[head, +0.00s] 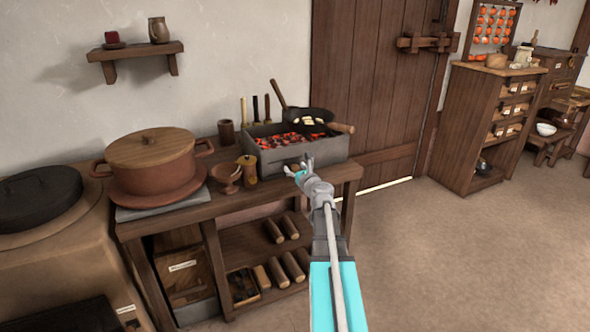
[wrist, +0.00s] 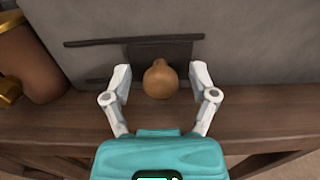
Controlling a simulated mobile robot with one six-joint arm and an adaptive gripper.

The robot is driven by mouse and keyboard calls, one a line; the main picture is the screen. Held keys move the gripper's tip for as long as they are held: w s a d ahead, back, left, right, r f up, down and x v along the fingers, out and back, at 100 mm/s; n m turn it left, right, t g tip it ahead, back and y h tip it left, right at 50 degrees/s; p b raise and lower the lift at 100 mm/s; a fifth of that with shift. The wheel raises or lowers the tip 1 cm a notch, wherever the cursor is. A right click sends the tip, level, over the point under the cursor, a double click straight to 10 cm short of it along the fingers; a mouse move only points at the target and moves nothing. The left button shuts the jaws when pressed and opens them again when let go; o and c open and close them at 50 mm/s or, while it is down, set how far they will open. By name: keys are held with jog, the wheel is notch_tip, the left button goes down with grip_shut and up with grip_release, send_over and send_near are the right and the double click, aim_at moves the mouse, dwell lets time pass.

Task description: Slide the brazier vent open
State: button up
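The brazier (head: 262,155) is a grey box of glowing coals on the wooden bench; its front wall (wrist: 245,45) fills the upper part of the wrist view. The vent (wrist: 172,50) is a dark plate on that wall under a thin dark rail, with a round wooden knob (wrist: 160,80) on it. My gripper (wrist: 160,86) is open at the brazier's front, one finger on each side of the knob, with gaps on both sides. In the head view, my gripper (head: 300,167) hides the knob and part of the vent.
A pan (head: 307,120) rests on the brazier's right part. A brown jar (head: 246,170) and a small footed bowl (head: 226,178) stand left of my gripper. A lidded pot (head: 150,165) is farther left. The bench edge (wrist: 60,130) runs below the vent.

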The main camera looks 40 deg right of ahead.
aim_at(277, 167)
grip_shut()
jog(key=shift+w+a, duration=0.2)
jog(key=shift+a, duration=0.7)
jog(key=shift+w+a, duration=0.25)
jog(key=shift+a, duration=0.65)
jog(key=shift+w+a, duration=0.2)
jog(key=shift+a, duration=0.7)
jog(key=shift+o, duration=0.2)
grip_release()
jog(key=shift+a, duration=0.1)
jog(key=shift+o, duration=0.3)
jog(key=shift+s, duration=0.15)
jog(key=v, duration=1.1)
jog(key=shift+s, duration=0.35)
jog(key=shift+a, duration=0.1)
